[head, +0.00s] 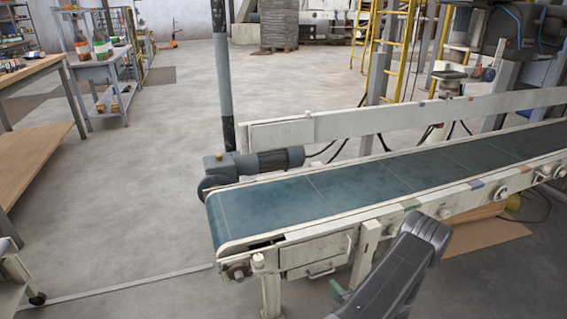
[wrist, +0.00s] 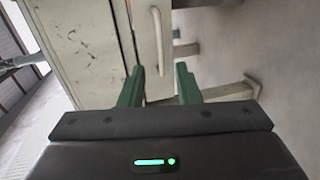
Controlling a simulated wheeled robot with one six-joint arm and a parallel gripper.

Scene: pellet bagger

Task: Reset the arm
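My gripper shows in the wrist view (wrist: 160,85) with its two green fingers apart and nothing between them. The fingers point toward the cream metal side of the conveyor frame, where a bar handle (wrist: 157,40) stands just beyond the fingertips. I cannot tell whether a finger touches the frame. In the head view my dark arm (head: 395,270) reaches up from the bottom edge in front of the conveyor (head: 375,180). A small green part of the gripper (head: 338,290) shows beside the arm at the bottom; the rest is hidden.
The conveyor has a blue-green belt, a motor (head: 275,160) at its left end and legs (head: 365,255) on the near side. A wooden workbench (head: 35,75) stands at far left, a cart (head: 15,270) at lower left. The floor (head: 140,220) between them is clear.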

